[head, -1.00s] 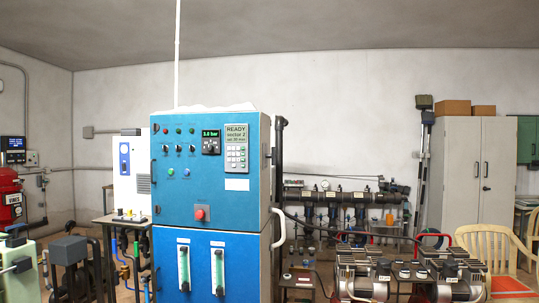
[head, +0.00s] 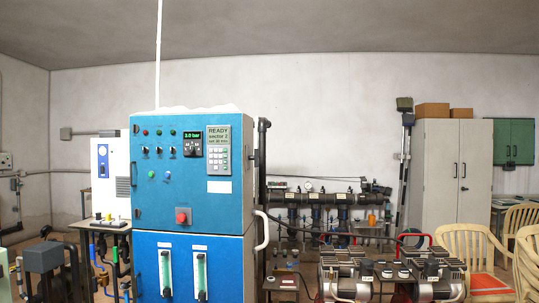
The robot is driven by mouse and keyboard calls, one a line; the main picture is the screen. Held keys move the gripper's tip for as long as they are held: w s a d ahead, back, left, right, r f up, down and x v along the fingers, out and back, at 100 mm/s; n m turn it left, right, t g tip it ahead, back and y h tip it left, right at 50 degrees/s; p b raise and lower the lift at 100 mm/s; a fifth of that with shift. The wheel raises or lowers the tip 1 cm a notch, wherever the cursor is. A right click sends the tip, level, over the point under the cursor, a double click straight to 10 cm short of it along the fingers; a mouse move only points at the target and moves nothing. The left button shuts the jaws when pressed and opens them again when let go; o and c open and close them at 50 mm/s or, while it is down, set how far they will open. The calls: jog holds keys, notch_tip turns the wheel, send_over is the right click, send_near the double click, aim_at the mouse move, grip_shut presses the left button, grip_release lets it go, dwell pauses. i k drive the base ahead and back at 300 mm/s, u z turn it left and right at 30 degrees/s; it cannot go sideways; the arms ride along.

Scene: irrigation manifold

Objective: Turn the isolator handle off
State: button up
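A blue control cabinet (head: 226,194) stands left of centre, with a READY display, a pressure readout, small knobs, lamps and a red push button (head: 183,216) on its front. A small dark handle-like part (head: 253,156) sticks out at its upper right side, and a white curved bar (head: 262,231) is lower on that side. I cannot tell which part, if any, is the isolator handle. My gripper is not in view.
A white cabinet (head: 105,165) stands behind at left. A pipe manifold (head: 320,198) runs along the back wall. Pumps (head: 345,272) stand low in front, right of the blue cabinet. Yellowish chairs (head: 465,245) and a grey locker (head: 448,175) are at right.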

aim_at(255, 157)
jog(key=z, duration=0.45)
jog(key=i, duration=1.2)
jog(key=z, duration=0.65)
jog(key=i, duration=0.5)
jog(key=u, duration=1.15)
jog(key=i, duration=0.85)
jog(key=u, duration=0.6)
